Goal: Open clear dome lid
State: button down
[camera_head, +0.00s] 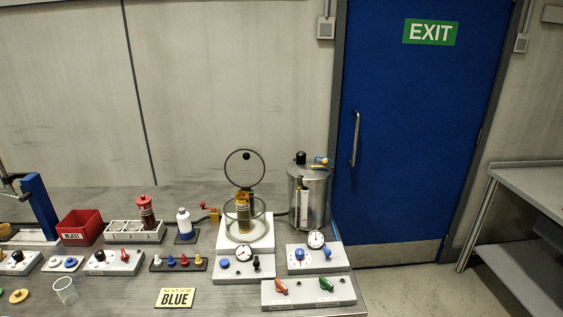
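The clear dome lid (245,184) shows as a dark-rimmed round ring with a black knob. It stands upright, tilted up behind a clear round chamber (230,224) on a white base. Its clear surface is hard to make out against the wall. Inside the chamber stands a brown and yellow cylindrical part, and the chamber's top looks uncovered. My gripper is not in this view, and nothing touches the lid.
A metal tank (322,200) stands close at the chamber's right. Control panels with knobs and gauges (315,258) sit in front. A blue door (420,130) is behind.

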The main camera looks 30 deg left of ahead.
aim_at(245, 156)
jog(key=i, duration=3.95)
jog(key=u, duration=4.35)
